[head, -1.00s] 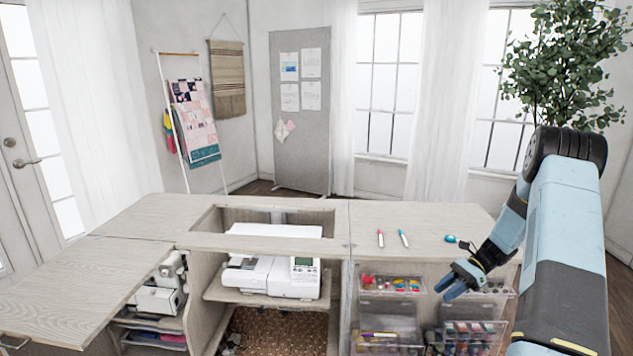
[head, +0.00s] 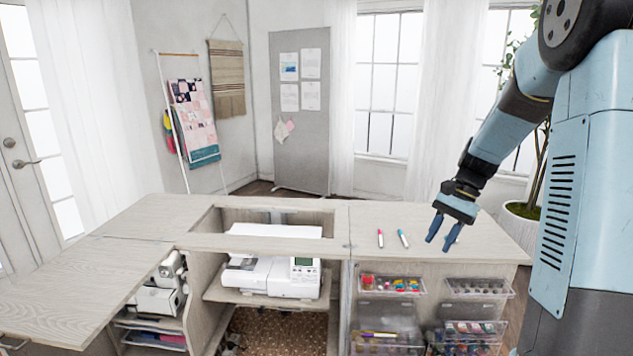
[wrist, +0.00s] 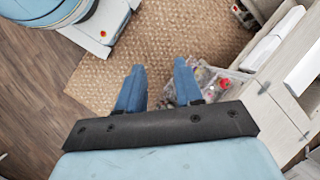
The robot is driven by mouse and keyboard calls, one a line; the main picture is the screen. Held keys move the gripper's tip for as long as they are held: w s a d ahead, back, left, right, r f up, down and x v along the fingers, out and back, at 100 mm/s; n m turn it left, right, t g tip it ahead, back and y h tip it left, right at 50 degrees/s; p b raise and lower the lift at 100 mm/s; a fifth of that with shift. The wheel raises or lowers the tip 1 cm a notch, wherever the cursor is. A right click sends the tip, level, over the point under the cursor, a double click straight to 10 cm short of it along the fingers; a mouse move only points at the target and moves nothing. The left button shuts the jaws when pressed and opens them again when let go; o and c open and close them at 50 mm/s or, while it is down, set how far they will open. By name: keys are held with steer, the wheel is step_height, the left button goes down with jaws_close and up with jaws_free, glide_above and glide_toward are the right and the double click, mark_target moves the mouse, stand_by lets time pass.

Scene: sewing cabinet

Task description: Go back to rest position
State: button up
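My gripper (head: 443,232) hangs in the air in front of the right part of the cabinet top (head: 372,216), its two blue fingers pointing down. The fingers are apart with nothing between them. In the wrist view my gripper (wrist: 158,75) also shows open and empty above the brown woven rug (wrist: 185,40). My arm rises from the gripper to the upper right of the head view.
Clear bins (head: 392,286) hang on the cabinet front below. A white sewing machine (head: 275,272) sits in the centre opening. A potted plant (head: 520,222) stands behind my arm.

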steer(key=s+a+r+n+t+h, duration=0.2)
steer(key=s+r, duration=0.4)
steer(key=s, duration=0.5)
steer(key=s+a+r+n+t+h, duration=0.2)
steer(key=s+a+r+n+t, duration=0.2)
steer(key=s, duration=0.8)
step_height(320, 180, up, 3)
steer(key=n+t, duration=0.1)
steer(key=n, duration=0.1)
steer(key=shift+a+n+t+h, duration=0.2)
steer(key=shift+n+t+h, duration=0.1)
steer(key=shift+n, duration=0.1)
steer(key=shift+s+f, duration=0.1)
steer(key=shift+o, duration=0.5)
steer(key=shift+s, duration=0.15)
